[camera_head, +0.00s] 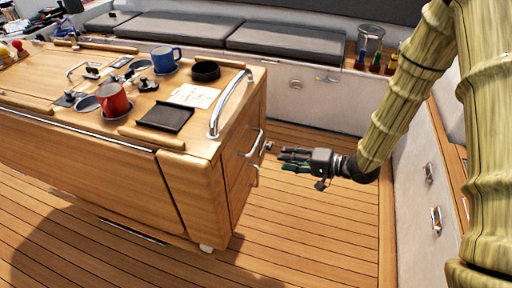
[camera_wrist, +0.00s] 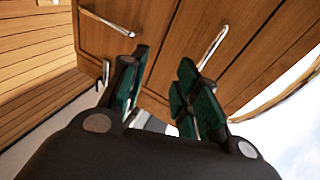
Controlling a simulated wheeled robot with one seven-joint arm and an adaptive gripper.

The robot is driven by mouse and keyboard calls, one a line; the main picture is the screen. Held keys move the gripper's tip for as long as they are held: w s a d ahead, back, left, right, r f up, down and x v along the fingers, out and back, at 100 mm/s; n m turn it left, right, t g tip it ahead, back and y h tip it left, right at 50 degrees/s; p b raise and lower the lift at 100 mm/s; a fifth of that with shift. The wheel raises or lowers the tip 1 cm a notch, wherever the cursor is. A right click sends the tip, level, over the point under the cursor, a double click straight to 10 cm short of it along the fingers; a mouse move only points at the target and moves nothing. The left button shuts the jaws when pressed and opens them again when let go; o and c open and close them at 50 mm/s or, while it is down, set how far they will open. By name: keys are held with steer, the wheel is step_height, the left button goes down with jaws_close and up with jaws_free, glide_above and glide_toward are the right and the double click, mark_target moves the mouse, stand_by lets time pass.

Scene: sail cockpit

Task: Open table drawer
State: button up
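The wooden table (camera_head: 190,190) stands at left in the head view, with drawers in its right end. The upper drawer handle (camera_head: 256,141) and the lower drawer handle (camera_head: 255,176) are metal bars on that end. My gripper (camera_head: 283,159) is just right of the handles, pointing at the drawer end and apart from it. In the wrist view my gripper (camera_wrist: 160,90) has its green-padded fingers spread apart with nothing between them. One bar handle (camera_wrist: 213,48) shows beyond the right finger, another handle (camera_wrist: 106,20) beyond the left finger. The drawer fronts look closed.
A large metal grab rail (camera_head: 230,103) rises at the table's right edge. Red (camera_head: 113,100) and blue (camera_head: 165,59) mugs, a black tray (camera_head: 165,117) and papers lie on top. White cabinets (camera_head: 310,92) with cushions line the back. The plank floor right of the table is clear.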

steer(key=g+y, duration=0.2)
glide_toward(256, 141)
steer(key=shift+n, duration=0.3)
steer(key=x, duration=1)
steer(key=shift+w+f+b, duration=0.1)
steer(key=shift+f+b, duration=0.2)
steer(key=shift+c, duration=0.4)
jaws_close()
